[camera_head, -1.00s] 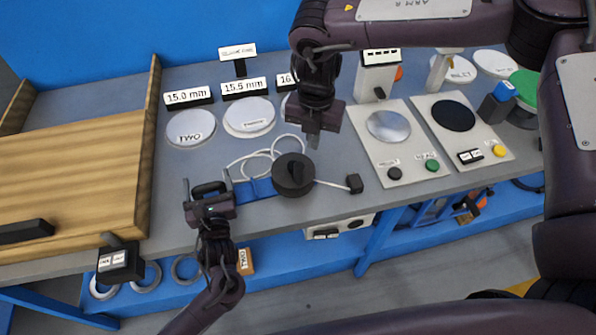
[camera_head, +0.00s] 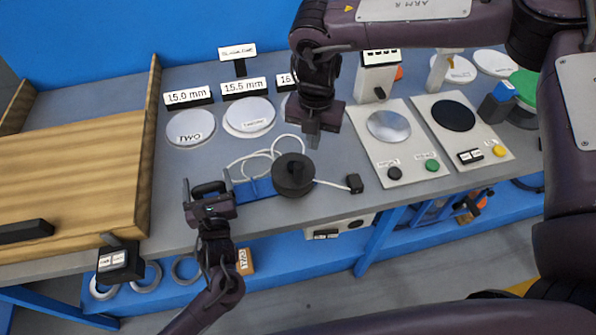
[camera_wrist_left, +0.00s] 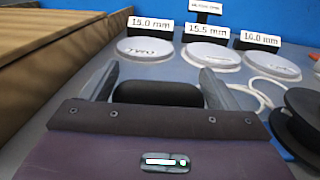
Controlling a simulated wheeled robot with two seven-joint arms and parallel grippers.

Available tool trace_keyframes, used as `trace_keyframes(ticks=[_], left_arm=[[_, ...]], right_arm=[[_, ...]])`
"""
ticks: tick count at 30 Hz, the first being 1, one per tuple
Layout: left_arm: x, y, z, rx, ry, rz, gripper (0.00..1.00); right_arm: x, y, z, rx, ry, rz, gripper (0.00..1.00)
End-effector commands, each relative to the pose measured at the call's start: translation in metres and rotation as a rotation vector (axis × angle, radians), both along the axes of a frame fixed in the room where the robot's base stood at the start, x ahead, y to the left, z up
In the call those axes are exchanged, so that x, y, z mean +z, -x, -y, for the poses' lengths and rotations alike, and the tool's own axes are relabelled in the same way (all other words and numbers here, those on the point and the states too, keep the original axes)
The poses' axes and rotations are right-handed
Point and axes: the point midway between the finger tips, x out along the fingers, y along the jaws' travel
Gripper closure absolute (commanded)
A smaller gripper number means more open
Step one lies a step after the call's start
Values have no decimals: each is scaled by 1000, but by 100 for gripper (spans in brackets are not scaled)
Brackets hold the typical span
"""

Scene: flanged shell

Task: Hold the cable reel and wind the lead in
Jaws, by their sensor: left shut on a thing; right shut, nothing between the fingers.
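The cable reel (camera_head: 293,178) is a dark round drum with a knob on top, lying on the grey bench; its edge also shows at the right of the left wrist view (camera_wrist_left: 302,120). A blue piece with a black handle (camera_head: 209,188) extends from its left side. My left gripper (camera_head: 208,186) is shut on this black handle, which shows between the fingers in the left wrist view (camera_wrist_left: 158,93). The white lead (camera_head: 262,155) lies in loose loops behind the reel, and a short length runs right to a black plug (camera_head: 354,183). My right gripper (camera_head: 313,139) is shut and empty above and behind the reel.
White discs (camera_head: 190,128) with size labels stand behind. A panel with a silver disc and buttons (camera_head: 388,125) is to the right. A wooden board structure (camera_head: 75,185) is at left. The bench's front edge runs close in front of the reel.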

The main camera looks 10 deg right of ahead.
Motion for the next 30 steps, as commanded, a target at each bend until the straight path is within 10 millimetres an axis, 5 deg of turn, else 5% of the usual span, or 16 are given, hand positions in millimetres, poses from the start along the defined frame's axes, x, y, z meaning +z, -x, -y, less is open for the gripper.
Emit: trace_keyframes(ticks=[30], left_arm=[[-3, 1, 0, -2, -3, -7, 75]], right_arm=[[-59, 0, 0, 0, 0, 0, 100]])
